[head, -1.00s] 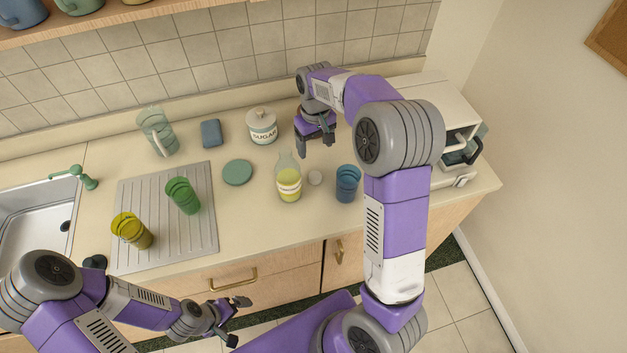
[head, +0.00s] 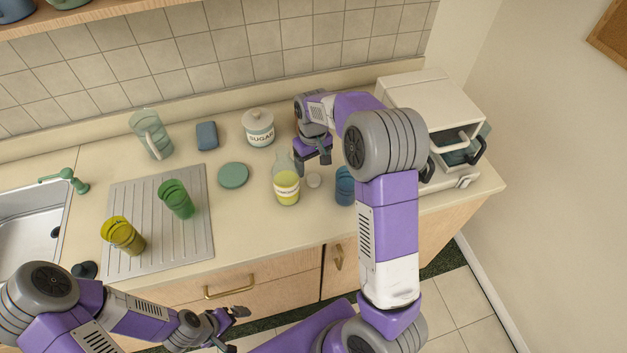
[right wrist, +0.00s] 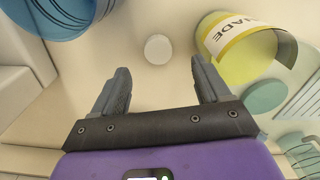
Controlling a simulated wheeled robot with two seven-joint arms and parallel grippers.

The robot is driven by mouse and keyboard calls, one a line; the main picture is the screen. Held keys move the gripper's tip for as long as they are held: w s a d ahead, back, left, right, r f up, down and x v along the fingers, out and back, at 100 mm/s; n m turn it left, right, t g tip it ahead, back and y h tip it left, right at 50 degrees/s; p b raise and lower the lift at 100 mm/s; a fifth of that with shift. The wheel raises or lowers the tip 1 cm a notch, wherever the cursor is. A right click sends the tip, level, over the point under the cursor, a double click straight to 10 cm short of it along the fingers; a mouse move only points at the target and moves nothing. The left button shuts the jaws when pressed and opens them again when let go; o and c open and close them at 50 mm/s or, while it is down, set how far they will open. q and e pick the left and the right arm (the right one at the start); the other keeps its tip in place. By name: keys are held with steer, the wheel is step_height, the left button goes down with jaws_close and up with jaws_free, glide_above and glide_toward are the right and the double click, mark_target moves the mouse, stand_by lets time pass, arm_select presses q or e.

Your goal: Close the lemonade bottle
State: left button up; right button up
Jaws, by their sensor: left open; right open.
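The lemonade bottle (head: 286,186) stands upright on the counter, clear with yellow contents and a label; it also shows at the upper right of the right wrist view (right wrist: 240,50). A small round white cap (head: 314,180) lies on the counter just right of the bottle; in the right wrist view the cap (right wrist: 158,49) is ahead of and between the fingers. My right gripper (head: 313,167) is open and empty, above the counter behind the cap, close to the bottle. My left gripper (head: 238,326) is open and empty in front of the counter's edge, low and far from the bottle.
A blue cup (head: 344,187) stands right of the cap, partly behind my right arm. A sugar jar (head: 258,128), green disc (head: 233,175), blue block (head: 207,136) and pitcher (head: 150,134) are further left. Green (head: 177,200) and yellow cups (head: 123,236) stand on the drainboard (head: 195,237).

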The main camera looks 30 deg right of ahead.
mark_target(313, 178)
steer(key=shift+f, duration=0.65)
steer(key=shift+w+d+f+b, duration=0.1)
steer(key=shift+f+b, duration=0.1)
steer(key=shift+f, duration=1.1)
steer(key=shift+w+d+f+b, duration=0.1)
steer(key=shift+f+b, duration=0.1)
steer(key=shift+f, duration=1.1)
steer(key=c, duration=1.1)
